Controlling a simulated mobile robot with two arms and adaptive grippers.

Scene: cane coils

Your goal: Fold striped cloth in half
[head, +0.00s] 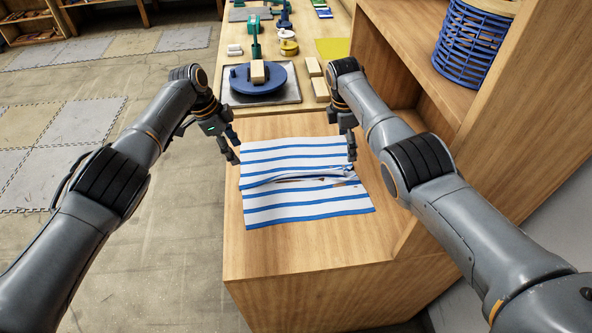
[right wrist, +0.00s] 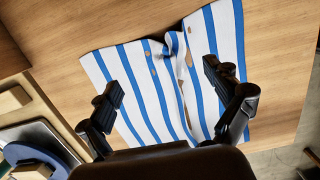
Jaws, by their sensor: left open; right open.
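The striped cloth (head: 306,208), white with blue stripes, lies spread on the wooden bench top. A raised, bunched crease runs across its middle, with small gaps where wood-brown shows, mostly toward the right. My left gripper (head: 236,153) is open at the cloth's far left corner; I cannot tell whether it touches. My right gripper (head: 351,156) is at the far right corner, open. In the right wrist view the cloth (right wrist: 135,88) lies beyond the two spread fingers of my right gripper (right wrist: 172,92), with nothing held between them.
A metal tray (head: 287,97) with a blue round stand (head: 241,80) lies behind the cloth. Wooden blocks (head: 320,89) are beside it. A wooden shelf with a blue cane basket (head: 470,45) rises at the right. Bare bench top (head: 300,255) lies in front.

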